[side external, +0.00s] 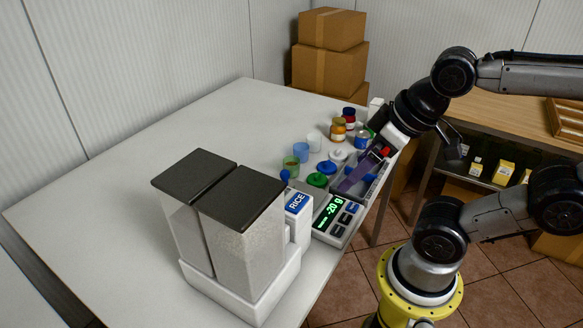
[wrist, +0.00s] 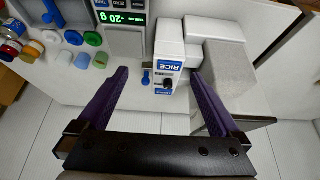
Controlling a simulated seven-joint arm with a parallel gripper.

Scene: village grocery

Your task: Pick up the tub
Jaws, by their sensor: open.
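Several small containers stand on the white table, and I cannot tell which one is the tub. They include a blue cup-like one (side external: 301,152), a whitish one (side external: 314,141) and a green one (side external: 291,166). In the wrist view, a blue one (wrist: 83,61) and a green one (wrist: 101,60) stand at the left. My gripper (side external: 350,184) has purple fingers and hangs over the grey tray, right of the containers. In the wrist view my gripper (wrist: 160,74) is open, with nothing between its fingers. The fingers hide part of the tray in the side view.
A rice dispenser (side external: 238,235) with dark lids stands at the table's front. A scale (side external: 335,217) reading -20 g sits beside it. Blue (side external: 326,167), green (side external: 317,180) and white (side external: 338,155) lids lie near the tray (side external: 367,190). The table's left side is clear.

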